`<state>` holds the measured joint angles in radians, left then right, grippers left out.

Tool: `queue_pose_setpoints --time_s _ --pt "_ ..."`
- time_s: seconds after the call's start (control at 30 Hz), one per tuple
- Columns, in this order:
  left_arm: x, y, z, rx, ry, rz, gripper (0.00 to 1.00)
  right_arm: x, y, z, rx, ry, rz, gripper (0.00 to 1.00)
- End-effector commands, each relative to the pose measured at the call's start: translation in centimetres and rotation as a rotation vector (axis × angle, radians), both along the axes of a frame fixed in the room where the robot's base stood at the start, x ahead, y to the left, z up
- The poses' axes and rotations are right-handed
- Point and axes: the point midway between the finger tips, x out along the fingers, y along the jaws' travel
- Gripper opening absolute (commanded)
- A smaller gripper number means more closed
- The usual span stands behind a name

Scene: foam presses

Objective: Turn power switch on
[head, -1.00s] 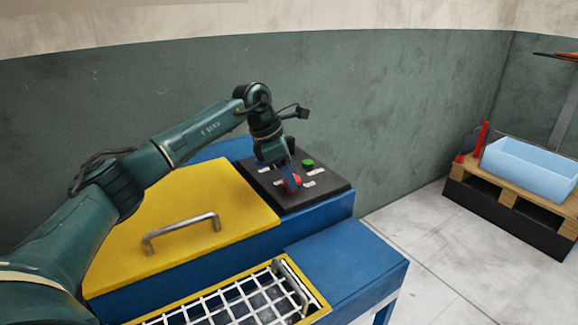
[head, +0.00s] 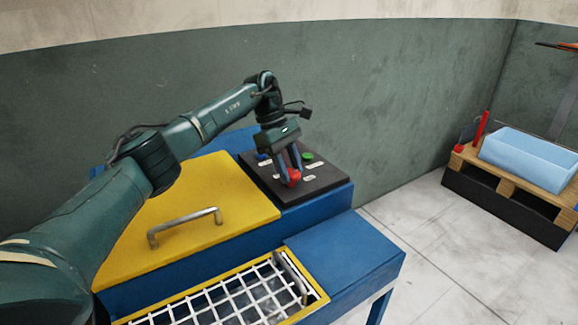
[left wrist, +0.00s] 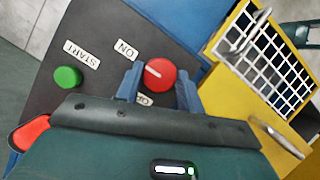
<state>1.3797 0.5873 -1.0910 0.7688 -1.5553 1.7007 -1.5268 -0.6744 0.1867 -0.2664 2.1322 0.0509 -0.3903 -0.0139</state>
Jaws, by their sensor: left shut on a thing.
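The power switch is a round red knob (head: 294,177) on the black control panel (head: 318,186). It also shows in the left wrist view (left wrist: 163,80), with a white line slanting toward the ON label (left wrist: 126,49). A second label, partly hidden, sits beside the knob near the fingers. My left gripper (head: 291,171) comes down from above and is shut on the knob, one finger on either side. In the left wrist view its fingers (left wrist: 158,84) flank the knob. My right gripper is not in view.
A green START button (head: 308,157) and a blue button (head: 262,157) sit near my left gripper. A yellow lid (head: 180,190) with a metal handle (head: 184,228) and a white grid (head: 235,300) lie nearer. A light-blue bin (head: 530,155) rests on a pallet at right.

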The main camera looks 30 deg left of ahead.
Motion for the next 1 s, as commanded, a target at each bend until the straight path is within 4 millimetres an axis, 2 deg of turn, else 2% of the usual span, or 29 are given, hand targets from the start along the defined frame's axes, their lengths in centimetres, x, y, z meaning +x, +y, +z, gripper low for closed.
queue_pose_setpoints --time_s 0.57,0.6,0.8,1.0 --pt "0.04 -0.06 0.08 0.0 -0.002 -0.032 0.15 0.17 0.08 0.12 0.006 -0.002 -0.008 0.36" --pt "0.04 -0.06 0.08 0.0 -0.002 -0.032 0.41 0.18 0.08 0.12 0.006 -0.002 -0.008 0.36" --pt "0.04 -0.04 0.05 0.0 -0.001 -0.03 0.57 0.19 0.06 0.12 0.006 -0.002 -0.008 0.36" --pt "0.02 -0.02 0.02 0.0 0.0 -0.029 0.58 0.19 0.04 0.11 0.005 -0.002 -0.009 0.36"
